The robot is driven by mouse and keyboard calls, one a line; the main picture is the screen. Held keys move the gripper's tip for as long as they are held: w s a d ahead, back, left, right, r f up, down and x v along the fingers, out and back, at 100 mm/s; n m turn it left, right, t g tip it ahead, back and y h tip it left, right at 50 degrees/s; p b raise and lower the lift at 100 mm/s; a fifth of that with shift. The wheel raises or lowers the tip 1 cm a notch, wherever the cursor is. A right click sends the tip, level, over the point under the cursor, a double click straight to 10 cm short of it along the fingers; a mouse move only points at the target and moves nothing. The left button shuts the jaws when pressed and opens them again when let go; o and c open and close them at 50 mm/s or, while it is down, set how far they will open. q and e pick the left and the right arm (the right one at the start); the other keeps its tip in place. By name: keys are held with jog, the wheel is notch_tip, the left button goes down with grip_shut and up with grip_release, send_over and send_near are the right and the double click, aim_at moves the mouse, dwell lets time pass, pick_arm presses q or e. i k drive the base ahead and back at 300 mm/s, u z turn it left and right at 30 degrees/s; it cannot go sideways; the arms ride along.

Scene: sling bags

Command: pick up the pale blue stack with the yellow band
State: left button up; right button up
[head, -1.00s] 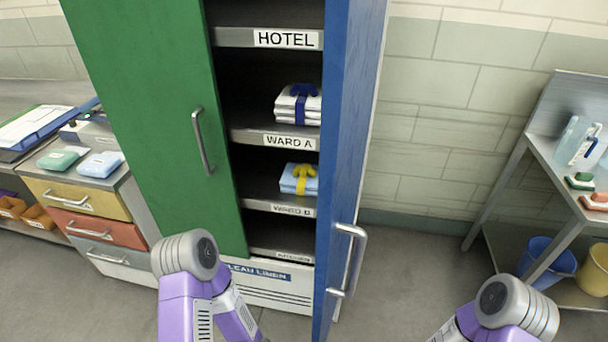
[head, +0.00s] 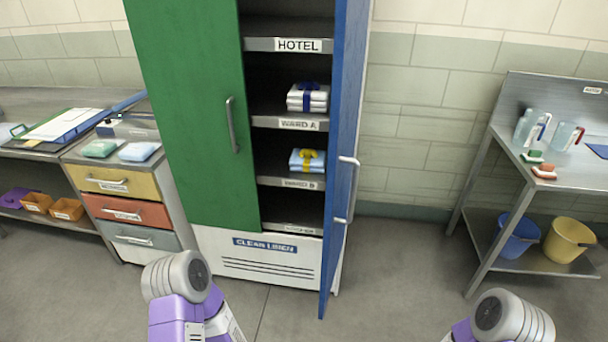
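The pale blue stack with the yellow band (head: 307,161) lies on the shelf labelled WARD B inside the tall cabinet. A yellow knot sits on its top. The stack is in the open right half of the cabinet, between the shut green door (head: 190,110) and the swung-open blue door (head: 345,150). A white stack with a dark blue band (head: 308,97) lies one shelf above, on WARD A. Parts of my two purple and grey arms show at the bottom of the head view, well in front of the cabinet. Neither gripper is in view.
The blue door juts forward right of the shelves. Left stands a drawer unit (head: 120,205) with green and blue packs on top. Right stands a metal table (head: 500,180) with jugs above and blue and yellow buckets below. The floor (head: 390,290) before the cabinet is clear.

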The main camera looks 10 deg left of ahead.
aim_at(309, 161)
jog(key=u, duration=2.05)
jog(key=i, duration=2.4)
jog(key=z, duration=1.6)
